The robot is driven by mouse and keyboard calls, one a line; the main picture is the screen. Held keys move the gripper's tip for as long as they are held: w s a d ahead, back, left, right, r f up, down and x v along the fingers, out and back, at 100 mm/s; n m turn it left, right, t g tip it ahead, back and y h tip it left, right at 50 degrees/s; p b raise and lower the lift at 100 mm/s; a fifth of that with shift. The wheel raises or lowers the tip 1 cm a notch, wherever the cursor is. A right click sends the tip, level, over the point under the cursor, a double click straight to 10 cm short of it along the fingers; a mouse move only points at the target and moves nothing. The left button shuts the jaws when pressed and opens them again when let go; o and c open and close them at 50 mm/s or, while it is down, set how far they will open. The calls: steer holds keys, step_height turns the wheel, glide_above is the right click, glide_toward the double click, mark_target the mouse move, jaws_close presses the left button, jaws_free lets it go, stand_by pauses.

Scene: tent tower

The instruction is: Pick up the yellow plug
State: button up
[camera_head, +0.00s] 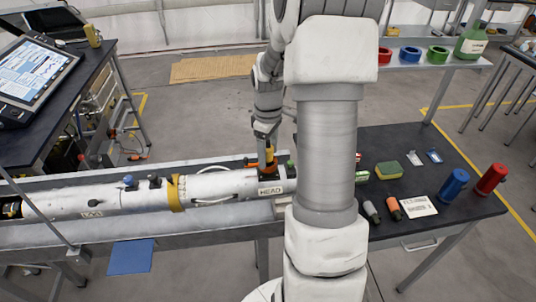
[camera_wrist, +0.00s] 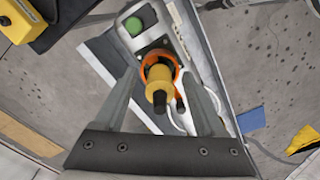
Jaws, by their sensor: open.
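The yellow plug (camera_wrist: 159,80) stands in an orange ring (camera_wrist: 160,62) and has a dark tip pointing toward the wrist camera. In the head view the plug (camera_head: 269,156) is at the right end of the long white cylinder, above a label reading "HEAD". My gripper (camera_wrist: 166,85) is open, with one finger on each side of the plug. A gap shows between the plug and each finger in the wrist view. In the head view my gripper (camera_head: 265,140) is right above the plug, and the fingers partly hide it.
A green cap (camera_wrist: 134,26) sits close by the plug. The white cylinder (camera_head: 110,195) lies along a bench. The dark table (camera_head: 430,225) at right holds a sponge (camera_head: 389,170), a blue canister (camera_head: 453,185) and a red canister (camera_head: 491,179). A blue sheet (camera_head: 131,257) is below the bench.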

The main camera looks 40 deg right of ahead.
steer(key=shift+c, duration=0.2)
jaws_close()
steer(key=shift+r, duration=0.1)
